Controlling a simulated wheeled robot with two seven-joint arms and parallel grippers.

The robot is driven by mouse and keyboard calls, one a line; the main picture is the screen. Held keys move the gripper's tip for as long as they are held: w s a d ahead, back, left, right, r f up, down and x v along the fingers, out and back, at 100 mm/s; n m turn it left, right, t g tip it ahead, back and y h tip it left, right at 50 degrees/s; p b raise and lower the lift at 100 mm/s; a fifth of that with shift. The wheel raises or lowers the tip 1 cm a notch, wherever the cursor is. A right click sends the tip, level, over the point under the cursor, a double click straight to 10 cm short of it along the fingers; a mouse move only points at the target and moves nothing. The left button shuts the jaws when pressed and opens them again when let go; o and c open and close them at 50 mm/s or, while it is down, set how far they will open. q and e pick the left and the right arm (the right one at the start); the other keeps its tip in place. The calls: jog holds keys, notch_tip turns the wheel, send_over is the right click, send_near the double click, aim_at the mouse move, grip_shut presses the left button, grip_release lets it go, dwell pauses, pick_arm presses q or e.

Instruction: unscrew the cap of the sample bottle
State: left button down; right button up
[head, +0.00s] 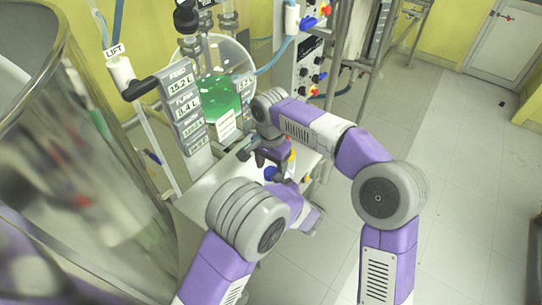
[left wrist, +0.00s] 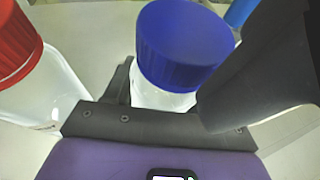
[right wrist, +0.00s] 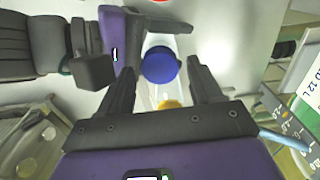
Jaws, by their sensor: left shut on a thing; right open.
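The sample bottle has a ribbed blue cap (left wrist: 180,45) and a clear body (left wrist: 158,97), seen close in the left wrist view. My left gripper (left wrist: 175,88) is shut on the bottle's body below the cap. In the right wrist view the blue cap (right wrist: 160,65) shows from above, on its bottle. My right gripper (right wrist: 162,80) is open there, with one finger on each side of the cap and gaps between. In the head view the blue cap (head: 270,173) is small, beside my right gripper (head: 264,156), and the bottle's body is largely hidden by my arms.
A bottle with a red cap (left wrist: 14,40) stands close beside my left gripper. A yellow cap (right wrist: 170,104) shows near my right gripper. The reactor's glass vessel (head: 222,85) with green liquid stands behind the white surface (head: 200,200). A large shiny tank (head: 80,150) is at the left.

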jog(key=shift+f, duration=0.55)
jog(key=c, duration=1.1)
jog(key=shift+o, duration=0.2)
jog(key=n, duration=0.6)
jog(key=shift+r+n, duration=0.1)
jog(key=shift+n, duration=0.3)
jog(key=n, duration=0.5)
jog(key=shift+n, duration=0.3)
jog(key=n, duration=0.5)
jog(key=shift+n, duration=0.3)
jog(key=n, duration=0.5)
jog(key=shift+n, duration=0.3)
